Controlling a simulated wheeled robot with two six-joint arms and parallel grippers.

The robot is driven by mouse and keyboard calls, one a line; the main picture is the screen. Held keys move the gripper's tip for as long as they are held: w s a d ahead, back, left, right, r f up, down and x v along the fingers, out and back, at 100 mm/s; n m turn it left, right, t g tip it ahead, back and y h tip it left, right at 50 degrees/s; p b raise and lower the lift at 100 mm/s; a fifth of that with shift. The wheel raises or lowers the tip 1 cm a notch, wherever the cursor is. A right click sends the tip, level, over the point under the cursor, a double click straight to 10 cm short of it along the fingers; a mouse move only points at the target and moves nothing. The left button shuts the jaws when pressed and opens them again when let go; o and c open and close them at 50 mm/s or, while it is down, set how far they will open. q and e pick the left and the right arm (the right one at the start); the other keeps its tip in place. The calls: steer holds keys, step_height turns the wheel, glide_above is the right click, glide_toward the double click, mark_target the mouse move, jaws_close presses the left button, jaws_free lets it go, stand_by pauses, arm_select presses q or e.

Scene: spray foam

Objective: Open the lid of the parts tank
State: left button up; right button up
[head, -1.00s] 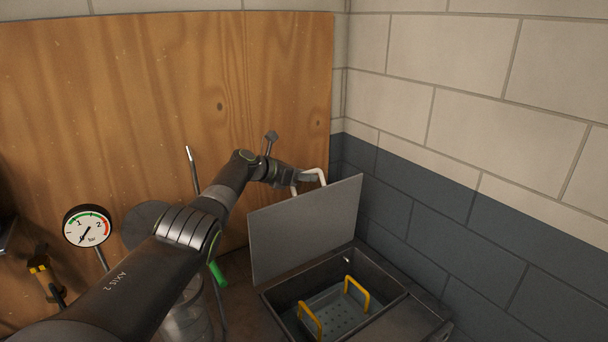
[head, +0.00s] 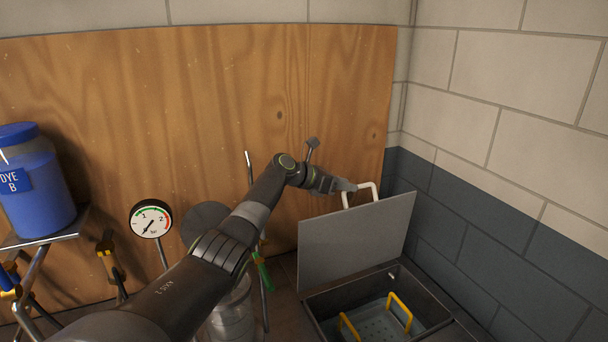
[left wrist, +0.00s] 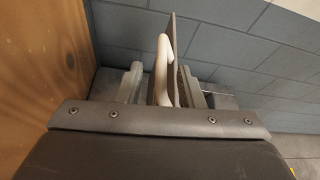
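The parts tank's grey lid (head: 357,240) stands raised, close to upright, along the back of the tank (head: 330,302). A pale bent handle (head: 369,187) is at its top edge. The tank is open. My left gripper (head: 353,187) is at the handle. In the left wrist view, my left gripper's fingers (left wrist: 162,88) are spread, with the handle (left wrist: 163,65) and the lid's edge (left wrist: 173,45) between them. A clear gap shows between the left finger and the handle. My right gripper is not in view.
A perforated basket with yellow handles (head: 399,311) sits in the tank. A pressure gauge (head: 151,219), a green-handled tool (head: 262,271) and a blue dye jar (head: 36,185) are to the left. A plywood board (head: 200,110) and a block wall (head: 500,130) close off the back and right.

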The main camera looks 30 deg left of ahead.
arm_select(q)
steer(key=b+v, duration=0.3)
steer(key=v, duration=0.9)
steer(key=shift+s+a, duration=0.15)
steer(key=shift+s, duration=0.15)
